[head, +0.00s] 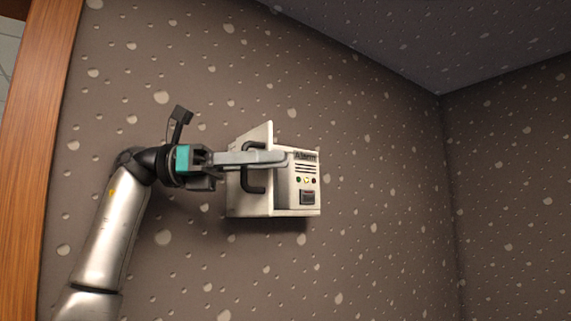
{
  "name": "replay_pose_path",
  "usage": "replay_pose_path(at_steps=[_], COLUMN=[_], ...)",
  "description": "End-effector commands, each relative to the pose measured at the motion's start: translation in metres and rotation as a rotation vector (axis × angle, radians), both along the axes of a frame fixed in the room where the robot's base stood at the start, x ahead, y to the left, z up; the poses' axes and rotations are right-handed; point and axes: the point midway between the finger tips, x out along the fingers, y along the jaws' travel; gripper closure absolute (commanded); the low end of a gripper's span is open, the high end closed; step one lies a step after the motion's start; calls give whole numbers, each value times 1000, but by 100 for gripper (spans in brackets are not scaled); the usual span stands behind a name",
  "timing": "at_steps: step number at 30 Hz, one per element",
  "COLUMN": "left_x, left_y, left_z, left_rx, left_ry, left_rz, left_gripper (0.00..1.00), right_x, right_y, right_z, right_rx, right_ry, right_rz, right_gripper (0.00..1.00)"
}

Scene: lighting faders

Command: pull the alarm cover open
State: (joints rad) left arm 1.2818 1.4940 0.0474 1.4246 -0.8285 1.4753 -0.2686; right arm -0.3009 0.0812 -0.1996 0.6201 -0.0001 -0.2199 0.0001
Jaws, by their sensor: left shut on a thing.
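The alarm box (297,209) is a pale box on the wall, with an "Alarm" label, small lights and a dark switch on its front. Its cover (262,203) stands swung out at the left side of the box, so the front shows. A dark D-shaped handle (257,189) is on the cover. My left gripper (280,159) reaches in from the left, its long grey fingers crossing the handle and shut on it. The fingers hide the middle of the handle and part of the box's upper left. My right gripper is not in view.
The speckled brown wall (380,200) around the box is clear. A wooden post (55,120) stands at the left edge. The wall meets another wall in a corner at the right, under a dark ceiling.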

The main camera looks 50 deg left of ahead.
Motion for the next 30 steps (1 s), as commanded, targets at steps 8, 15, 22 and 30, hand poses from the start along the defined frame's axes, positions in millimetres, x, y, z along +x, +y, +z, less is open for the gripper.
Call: replay_pose_path(at_steps=[8,15,22,30], left_x=[-10,-10,-10,-9], left_y=[1,2,2,3], left_z=[-4,-4,-4,-4], left_rx=[20,19,19,18], left_ry=[19,18,18,20], left_rz=[11,12,12,15], left_gripper=[100,100,100,74], right_x=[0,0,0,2], right_y=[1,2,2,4], right_z=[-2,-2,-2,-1], right_rx=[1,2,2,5], right_ry=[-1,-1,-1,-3], right_rz=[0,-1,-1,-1], right_gripper=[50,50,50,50])
